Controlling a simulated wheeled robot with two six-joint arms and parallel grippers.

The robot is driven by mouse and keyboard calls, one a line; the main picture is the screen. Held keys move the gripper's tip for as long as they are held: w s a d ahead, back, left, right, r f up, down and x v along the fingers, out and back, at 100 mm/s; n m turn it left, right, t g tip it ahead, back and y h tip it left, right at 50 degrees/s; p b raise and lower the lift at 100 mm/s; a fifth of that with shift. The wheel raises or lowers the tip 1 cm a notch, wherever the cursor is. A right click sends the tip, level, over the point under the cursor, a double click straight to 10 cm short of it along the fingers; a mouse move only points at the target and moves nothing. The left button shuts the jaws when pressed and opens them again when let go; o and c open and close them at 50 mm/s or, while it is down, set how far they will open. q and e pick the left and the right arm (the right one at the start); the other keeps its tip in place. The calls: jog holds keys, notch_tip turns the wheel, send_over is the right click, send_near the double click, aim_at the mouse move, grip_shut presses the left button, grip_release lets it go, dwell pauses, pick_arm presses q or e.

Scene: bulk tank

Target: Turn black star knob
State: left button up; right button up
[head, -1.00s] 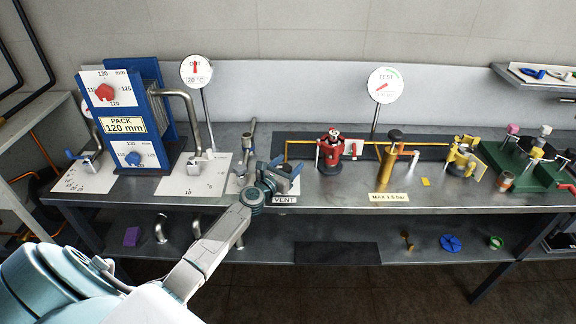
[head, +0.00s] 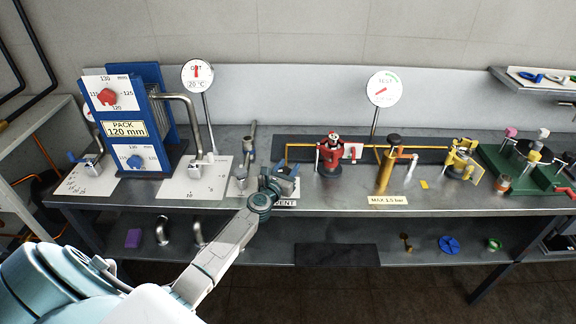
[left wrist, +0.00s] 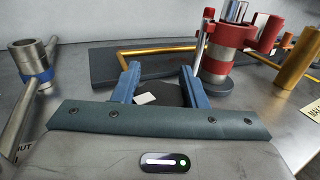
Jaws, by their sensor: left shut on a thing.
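My left gripper (head: 284,171) is over the VENT label area at the front of the bench, its blue fingers pointing down at the bench. In the left wrist view, the two blue fingers (left wrist: 159,78) stand on either side of a dark round thing, which looks like the black star knob (left wrist: 171,95). The gripper is shut on it. The knob's arms and angle cannot be made out, and in the head view the gripper hides it. My right gripper is not in view.
A red valve (head: 330,156) stands close to the right of the gripper; it also shows in the wrist view (left wrist: 222,50). A grey pipe fitting (head: 248,150) stands just left. A yellow pipe (head: 388,168) is farther right. The bench front edge lies below the gripper.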

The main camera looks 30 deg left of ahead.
pick_arm(q)
jog(key=shift+r+n+y+p, duration=0.15)
jog(key=shift+n+y+p, duration=0.55)
jog(key=shift+y, duration=0.5)
jog(key=shift+a+n+g+y, duration=0.15)
jog(key=shift+n+g+y, duration=0.35)
jog(key=shift+n+y, duration=0.15)
jog(key=shift+a+f+n+g+y, duration=0.1)
jog(key=shift+n+g+y, duration=0.15)
jog(key=shift+n+y, duration=0.3)
jog(key=shift+a+f+n+g+y, duration=0.1)
jog(key=shift+n+g+y, duration=0.2)
jog(key=shift+y, duration=0.4)
jog(key=n+g+y+b, duration=0.2)
jog(key=y, duration=0.1)
jog(key=shift+s+a+f, duration=0.1)
jog(key=shift+s+a, duration=0.05)
jog(key=shift+s+a+n+g+y+b, duration=0.1)
jog(key=shift+n+g+y+b, duration=0.65)
jog(key=shift+g, duration=0.1)
jog(key=shift+s+a+n+g+y+b, duration=0.1)
jog(key=shift+n+g+y+b, duration=0.65)
jog(key=shift+g, duration=0.05)
jog(key=o, duration=1)
